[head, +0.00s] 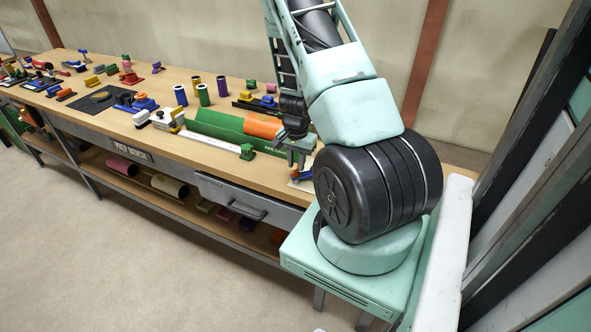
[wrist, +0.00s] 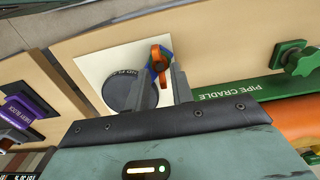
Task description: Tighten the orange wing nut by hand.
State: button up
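The orange wing nut (wrist: 157,57) shows in the wrist view on a blue part (wrist: 168,74), above a white plate (wrist: 92,57). In the head view the wing nut (head: 294,173) is small, just below my gripper (head: 291,158). In the wrist view my gripper (wrist: 160,82) has its two fingers apart, with the wing nut at the gap near their tips. I cannot tell whether either finger touches it. The fingers hide part of the blue part and of a dark lettered disc (wrist: 120,90) on the plate.
A green pipe cradle (head: 215,131) with an orange pipe (head: 263,127) lies close beside my gripper. A green knob (wrist: 300,60) stands at its end. Several coloured fittings crowd the bench (head: 180,80) farther left. A purple block (wrist: 28,115) shows at the wrist view's left.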

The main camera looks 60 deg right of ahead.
notch_tip(320, 180, up, 6)
jog(key=p, duration=0.4)
dwell(0.4)
notch_tip(320, 180, up, 17)
jog(key=b, duration=0.2)
jog(key=shift+r, duration=0.2)
dwell(0.4)
